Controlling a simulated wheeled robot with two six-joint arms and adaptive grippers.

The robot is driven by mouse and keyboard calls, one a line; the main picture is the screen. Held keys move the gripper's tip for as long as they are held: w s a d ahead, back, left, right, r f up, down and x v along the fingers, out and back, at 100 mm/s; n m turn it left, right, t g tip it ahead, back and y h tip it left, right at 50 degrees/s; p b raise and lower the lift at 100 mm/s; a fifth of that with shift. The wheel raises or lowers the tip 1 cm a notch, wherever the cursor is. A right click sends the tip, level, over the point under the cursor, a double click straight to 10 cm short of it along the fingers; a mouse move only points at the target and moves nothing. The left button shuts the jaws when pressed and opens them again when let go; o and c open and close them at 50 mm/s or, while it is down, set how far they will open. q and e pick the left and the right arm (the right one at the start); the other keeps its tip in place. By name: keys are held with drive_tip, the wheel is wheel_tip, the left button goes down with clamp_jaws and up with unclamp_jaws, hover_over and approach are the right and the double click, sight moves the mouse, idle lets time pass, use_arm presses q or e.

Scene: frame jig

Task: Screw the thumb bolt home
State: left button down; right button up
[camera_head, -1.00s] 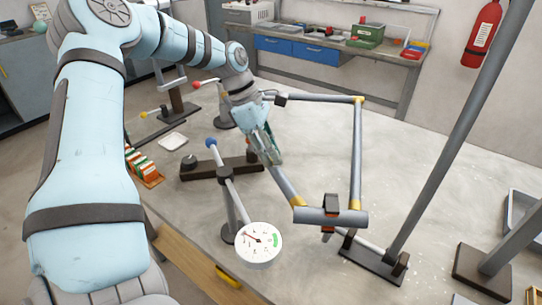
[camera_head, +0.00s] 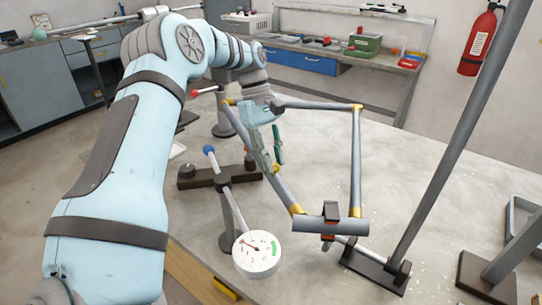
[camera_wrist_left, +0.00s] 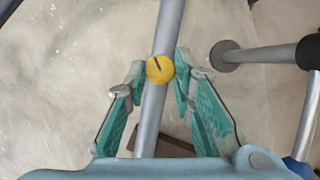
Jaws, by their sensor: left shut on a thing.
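The thumb bolt (camera_wrist_left: 160,69) shows in the left wrist view as a round yellow head with a dark line across it, on a grey tube of the frame (camera_wrist_left: 168,35). My left gripper (camera_wrist_left: 160,66) has its teal fingers on either side of the head and is shut on it. In the head view my left gripper (camera_head: 272,152) is at the left tube of the grey frame (camera_head: 356,160). The bolt's shank is hidden. My right gripper is not in view.
A round dial gauge (camera_head: 257,254) stands in front of the frame. A blue-knobbed lever (camera_head: 209,150) is close left of the gripper. A black and orange clamp (camera_head: 330,222) grips the front tube. A slanted grey post (camera_head: 450,140) rises at right. The tabletop behind the frame is mostly clear.

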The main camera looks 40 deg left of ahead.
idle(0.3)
use_arm(q)
drive_tip(key=c, duration=1.3)
unclamp_jaws()
drive_tip(key=shift+c, duration=0.2)
